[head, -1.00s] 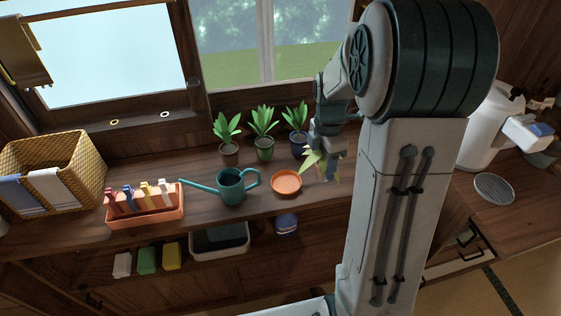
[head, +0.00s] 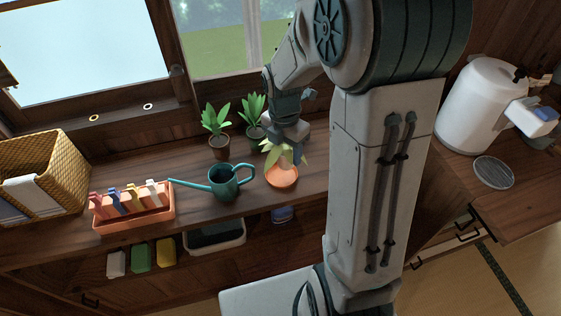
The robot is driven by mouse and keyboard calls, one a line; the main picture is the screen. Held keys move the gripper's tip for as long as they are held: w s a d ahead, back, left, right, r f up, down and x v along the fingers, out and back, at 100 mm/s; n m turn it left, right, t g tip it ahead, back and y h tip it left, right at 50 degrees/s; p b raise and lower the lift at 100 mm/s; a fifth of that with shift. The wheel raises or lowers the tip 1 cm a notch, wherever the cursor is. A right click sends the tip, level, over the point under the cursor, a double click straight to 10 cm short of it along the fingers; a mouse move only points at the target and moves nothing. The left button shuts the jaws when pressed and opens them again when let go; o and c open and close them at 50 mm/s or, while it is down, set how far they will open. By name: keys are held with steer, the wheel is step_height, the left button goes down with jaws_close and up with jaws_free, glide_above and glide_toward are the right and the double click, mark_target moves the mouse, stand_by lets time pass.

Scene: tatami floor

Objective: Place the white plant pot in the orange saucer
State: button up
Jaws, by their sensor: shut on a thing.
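The orange saucer (head: 282,178) sits on the wooden counter, right of the teal watering can. My gripper (head: 292,157) is over the saucer's far side, shut on the plant pot. The pot's plant has pale yellow-green leaves (head: 272,152), which spread out beside and below the gripper. The white pot itself is hidden or too small to make out among the leaves and fingers. I cannot tell whether its base touches the saucer or hangs above it.
The teal watering can (head: 225,183) stands close left of the saucer. Potted green plants (head: 216,125) stand behind, near the window. An orange tray (head: 134,213) of coloured packets and a wicker basket (head: 62,165) are further left. The counter's front edge is close to the saucer.

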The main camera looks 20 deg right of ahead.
mark_target(281, 163)
steer(key=shift+a+f, duration=0.45)
steer(key=shift+a, duration=0.2)
steer(key=shift+f, duration=1.95)
steer(key=shift+f, duration=0.15)
steer(key=o, duration=1.1)
